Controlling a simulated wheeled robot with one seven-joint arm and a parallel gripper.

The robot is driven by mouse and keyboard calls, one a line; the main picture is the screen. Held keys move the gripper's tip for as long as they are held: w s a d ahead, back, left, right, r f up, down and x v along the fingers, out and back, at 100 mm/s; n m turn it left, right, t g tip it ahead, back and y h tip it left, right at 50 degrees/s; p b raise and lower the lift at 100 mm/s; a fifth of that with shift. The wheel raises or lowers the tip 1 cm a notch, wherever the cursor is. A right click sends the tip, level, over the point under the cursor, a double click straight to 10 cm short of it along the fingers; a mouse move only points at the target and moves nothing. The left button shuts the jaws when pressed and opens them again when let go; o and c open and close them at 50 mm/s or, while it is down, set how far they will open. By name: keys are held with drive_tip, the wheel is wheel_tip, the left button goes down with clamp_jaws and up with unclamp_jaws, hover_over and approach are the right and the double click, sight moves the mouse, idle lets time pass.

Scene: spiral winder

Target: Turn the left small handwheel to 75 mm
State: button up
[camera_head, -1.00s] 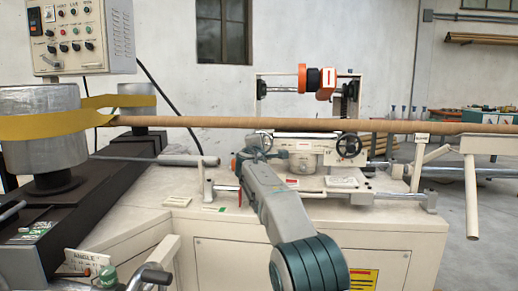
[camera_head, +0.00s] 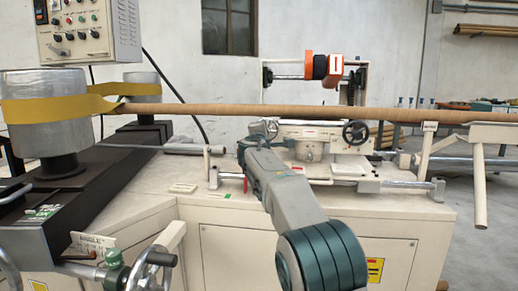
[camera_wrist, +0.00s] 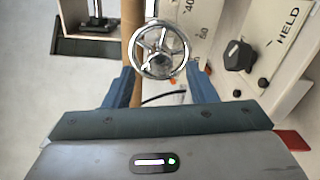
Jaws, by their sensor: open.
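The left small handwheel (camera_wrist: 158,50) is a silver wheel with spokes and shows in the wrist view between my finger tips. In the head view the handwheel (camera_head: 269,128) is small and partly hidden behind my arm's end. My gripper (camera_wrist: 159,72) is open, with one blue finger on each side of the wheel's lower part. I cannot tell whether the fingers touch the rim. The pointer's reading is not legible.
A black-rimmed second handwheel (camera_head: 356,132) sits to the right. A long brown tube (camera_head: 260,110) crosses above the carriage. In the wrist view a black knob (camera_wrist: 238,56) stands near a plate reading HELD (camera_wrist: 288,25). The cream cabinet top (camera_head: 150,205) is mostly clear at left.

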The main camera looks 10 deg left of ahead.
drive_tip(key=s+b, duration=0.3)
drive_tip(key=s, duration=0.7)
drive_tip(key=shift+s+a, duration=0.2)
drive_tip(key=shift+s, duration=0.05)
drive_tip(key=s+d+r+m+g+h+p, duration=0.15)
drive_tip(key=s+d+m+g+p, duration=0.25)
drive_tip(key=s+d+m+p, duration=0.45)
drive_tip(key=s+d+r+m+g+h+p, duration=0.1)
drive_tip(key=s+d+m+g+h+p, duration=0.2)
drive_tip(key=s+d+p, duration=0.8)
drive_tip(key=s+d+m+g+y+p, duration=0.2)
drive_tip(key=s+m+g+p, duration=0.2)
drive_tip(key=s+p, duration=0.3)
drive_tip(key=s+d+f+m+g+y+p, duration=0.1)
drive_tip(key=s+d+m+g+y+p, duration=0.2)
drive_tip(key=s+p, duration=0.4)
drive_tip(key=shift+s+f+m+g, duration=0.3)
drive_tip(key=shift+s+m+g, duration=0.4)
drive_tip(key=shift+s, duration=3.25)
